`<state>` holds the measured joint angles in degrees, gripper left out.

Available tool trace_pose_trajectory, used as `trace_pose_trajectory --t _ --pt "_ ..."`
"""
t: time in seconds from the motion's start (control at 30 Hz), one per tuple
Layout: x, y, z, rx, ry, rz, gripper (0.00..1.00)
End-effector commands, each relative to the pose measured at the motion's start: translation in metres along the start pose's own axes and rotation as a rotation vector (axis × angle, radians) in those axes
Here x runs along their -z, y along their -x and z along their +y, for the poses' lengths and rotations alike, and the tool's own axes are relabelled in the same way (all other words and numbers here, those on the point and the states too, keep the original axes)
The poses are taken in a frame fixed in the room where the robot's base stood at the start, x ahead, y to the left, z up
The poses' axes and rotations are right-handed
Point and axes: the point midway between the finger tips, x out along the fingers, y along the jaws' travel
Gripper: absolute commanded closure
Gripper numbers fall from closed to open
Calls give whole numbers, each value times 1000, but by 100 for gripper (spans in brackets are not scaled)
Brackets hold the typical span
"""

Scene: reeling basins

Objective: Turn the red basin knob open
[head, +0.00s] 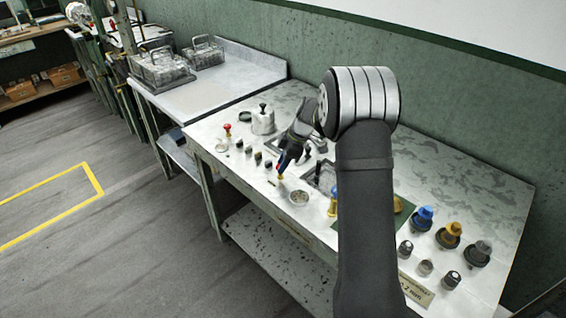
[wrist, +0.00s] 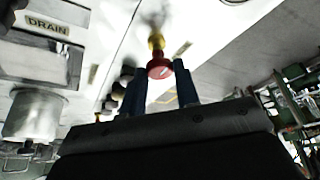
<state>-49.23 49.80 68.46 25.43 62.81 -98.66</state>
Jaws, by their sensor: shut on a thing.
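The red knob (wrist: 159,67) sits on a brass valve stem (wrist: 156,41) in the wrist view. The blue fingers of my gripper (wrist: 161,80) stand on either side of it and are shut on it. In the head view my gripper (head: 281,164) points down at the front edge of the bench, and a bit of red shows between its fingertips above the brass stem (head: 280,177). The fingers and arm hide most of the knob there. I cannot tell how far the knob is turned.
Another red-topped knob (head: 227,128) stands left on the bench, near a lidded pot (head: 263,122). A round dish (head: 299,197) and a brass fitting (head: 333,204) are close right of my gripper. Blue (head: 424,217) and yellow (head: 450,234) knobs stand farther right. A DRAIN label (wrist: 48,26) shows.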

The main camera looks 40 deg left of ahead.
Motion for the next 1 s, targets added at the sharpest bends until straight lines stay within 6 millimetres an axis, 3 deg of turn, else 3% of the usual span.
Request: trace_pose_trajectory --t 0.1,0.13,0.23,0.53,0.67,1.0 --pt "0 0 0 -1 0 -1 94" --pt "0 0 0 -1 0 -1 69" --pt "0 0 0 -1 0 0 50" --pt "0 1 0 -1 -1 0 50" --pt "0 11 0 -2 -1 0 50" --pt "0 87 1 -5 -1 0 50"
